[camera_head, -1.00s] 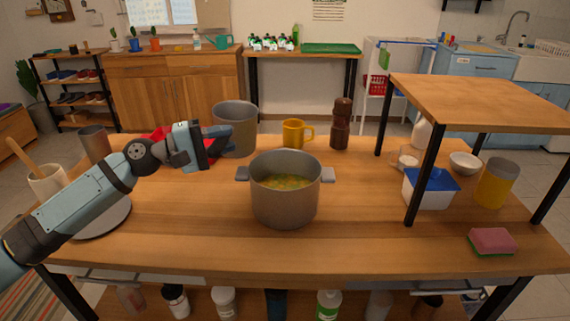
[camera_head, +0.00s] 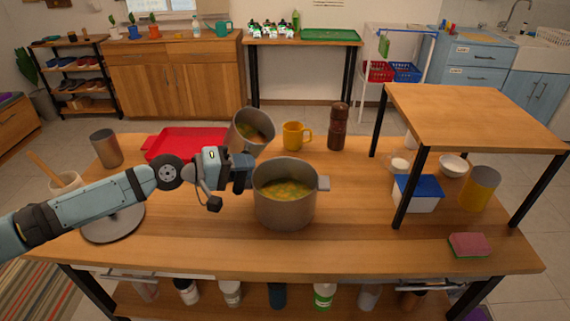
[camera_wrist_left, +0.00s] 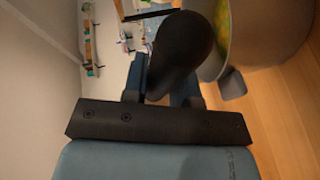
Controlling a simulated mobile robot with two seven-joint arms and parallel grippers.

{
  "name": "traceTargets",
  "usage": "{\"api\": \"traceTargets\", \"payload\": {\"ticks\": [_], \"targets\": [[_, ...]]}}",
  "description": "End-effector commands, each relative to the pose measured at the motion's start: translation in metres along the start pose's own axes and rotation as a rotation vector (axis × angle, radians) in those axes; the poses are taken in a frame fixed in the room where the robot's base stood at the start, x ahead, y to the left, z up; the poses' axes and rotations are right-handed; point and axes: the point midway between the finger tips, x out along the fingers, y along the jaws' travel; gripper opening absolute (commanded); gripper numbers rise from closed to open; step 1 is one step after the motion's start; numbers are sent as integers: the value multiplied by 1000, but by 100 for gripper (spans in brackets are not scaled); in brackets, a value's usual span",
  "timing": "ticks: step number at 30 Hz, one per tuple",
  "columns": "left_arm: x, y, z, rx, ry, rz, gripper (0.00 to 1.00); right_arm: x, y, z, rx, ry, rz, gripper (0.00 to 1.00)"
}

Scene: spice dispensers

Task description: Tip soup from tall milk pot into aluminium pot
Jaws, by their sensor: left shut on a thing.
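My left gripper (camera_head: 243,172) is shut on the dark handle (camera_wrist_left: 185,55) of the tall milk pot. The grey milk pot (camera_head: 243,140) is tilted with its mouth to the right, and orange-brown soup shows inside. It is behind and slightly left of the aluminium pot (camera_head: 285,207), its lower part partly hidden by the gripper. The aluminium pot stands upright on the table with yellow-green soup in it; its left handle is hidden. Its wall and a handle also show in the left wrist view (camera_wrist_left: 211,68). No falling stream is visible. My right gripper is out of view.
A red tray (camera_head: 185,142), yellow mug (camera_head: 293,136) and brown pepper mill (camera_head: 338,127) stand behind. A raised wooden shelf (camera_head: 470,115) fills the right. The front middle of the table (camera_head: 330,250) is clear.

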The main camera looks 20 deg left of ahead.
Motion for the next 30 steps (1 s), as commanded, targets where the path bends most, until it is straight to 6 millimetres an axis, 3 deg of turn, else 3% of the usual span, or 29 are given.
{"api": "traceTargets", "payload": {"ticks": [30], "targets": [[6,-4,8,110,5,-80,0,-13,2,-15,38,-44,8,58]]}}
